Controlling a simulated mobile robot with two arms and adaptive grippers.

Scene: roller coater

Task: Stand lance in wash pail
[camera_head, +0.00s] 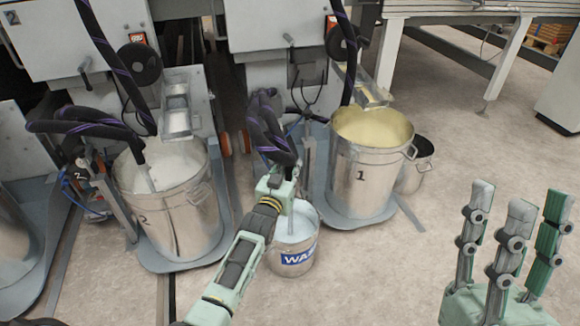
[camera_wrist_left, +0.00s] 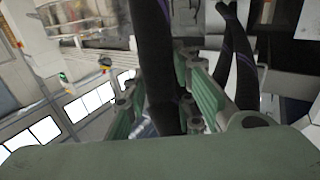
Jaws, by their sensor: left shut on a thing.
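The wash pail (camera_head: 296,259), a metal bucket with a blue label and pale liquid, stands on the floor in the middle of the head view. My left gripper (camera_head: 277,183) is above the pail, shut on the lance. The lance's pale tube (camera_head: 291,218) points down from the gripper into the pail's mouth; I cannot tell whether its tip touches the bottom. Its black hose (camera_head: 268,130) with purple stripes rises above the gripper. In the left wrist view the dark hose (camera_wrist_left: 157,65) runs between the green fingers. My right gripper (camera_head: 520,215) is open and empty at the lower right.
Drum 1 (camera_head: 365,184) with yellowish liquid stands behind and right of the pail. Drum 2 (camera_head: 178,222) with white liquid and another hose lance in it (camera_head: 148,178) stands left. A small dark-mouthed pail (camera_head: 414,177) is beside drum 1. The floor front right is clear.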

